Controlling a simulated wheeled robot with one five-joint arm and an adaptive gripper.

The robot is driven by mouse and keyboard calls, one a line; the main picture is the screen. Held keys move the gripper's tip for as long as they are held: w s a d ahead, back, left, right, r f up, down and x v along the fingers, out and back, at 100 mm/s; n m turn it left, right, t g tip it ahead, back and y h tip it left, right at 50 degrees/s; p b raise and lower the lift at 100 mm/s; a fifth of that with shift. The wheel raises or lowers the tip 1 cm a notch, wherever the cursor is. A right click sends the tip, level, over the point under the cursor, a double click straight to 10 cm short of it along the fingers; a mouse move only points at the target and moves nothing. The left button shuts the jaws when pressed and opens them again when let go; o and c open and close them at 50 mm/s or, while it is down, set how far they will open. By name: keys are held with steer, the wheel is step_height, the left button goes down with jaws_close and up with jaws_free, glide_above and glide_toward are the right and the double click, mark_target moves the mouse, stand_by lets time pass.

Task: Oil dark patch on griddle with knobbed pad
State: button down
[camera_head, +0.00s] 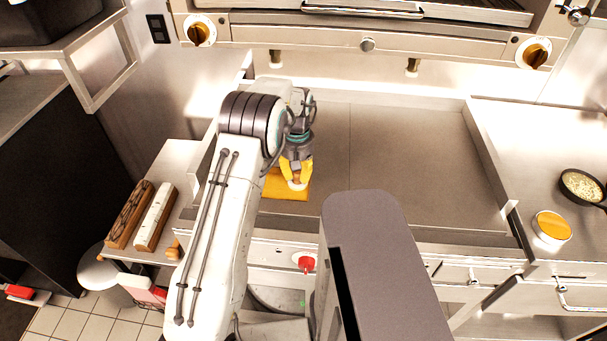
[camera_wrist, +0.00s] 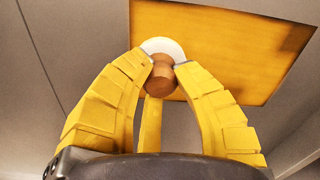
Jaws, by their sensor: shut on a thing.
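My gripper (camera_head: 295,172) has yellow fingers and is shut on the brown wooden knob (camera_wrist: 161,80) of the knobbed pad. The pad's white round base (camera_head: 297,185) shows beyond the fingertips, and also in the wrist view (camera_wrist: 163,46). The pad is over an amber-yellow, shiny square patch (camera_head: 272,187) near the front left of the griddle (camera_head: 420,150). In the wrist view the patch (camera_wrist: 240,45) extends mostly right of the pad, which is near its left edge. I cannot tell whether the pad touches the surface. My arm and fingers hide parts of the griddle and pad.
A dish with an orange-yellow top (camera_head: 552,226) and a dark pan of pale food (camera_head: 581,187) are on the right counter. Two brushes or blocks (camera_head: 154,217) lie on the left side shelf. An oven front with knobs (camera_head: 368,45) overhangs the back. The griddle's right side is clear.

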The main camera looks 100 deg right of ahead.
steer(key=shift+w+d+b, duration=0.1)
steer(key=shift+w+d, duration=0.3)
steer(key=shift+w, duration=1.25)
steer(key=shift+w+d+b, duration=0.15)
steer(key=shift+w+d, duration=0.25)
steer(key=shift+w, duration=1.3)
steer(key=shift+w+d+b, duration=0.1)
steer(key=shift+w+d, duration=0.3)
steer(key=shift+w, duration=1.25)
steer(key=shift+w+d+p, duration=0.1)
steer(key=shift+w+d, duration=0.15)
steer(key=shift+w, duration=0.8)
steer(key=shift+w+d+p, duration=0.1)
steer(key=shift+w+d, duration=0.2)
steer(key=shift+w, duration=0.75)
steer(key=shift+w+d+p, duration=0.1)
steer(key=shift+w+d, duration=0.15)
steer(key=shift+w, duration=0.8)
steer(key=shift+s+d+p, duration=0.25)
steer(key=shift+d+p, duration=0.65)
steer(key=shift+d, duration=0.05)
steer(key=shift+d+f, duration=0.1)
steer(key=shift+s, duration=0.15)
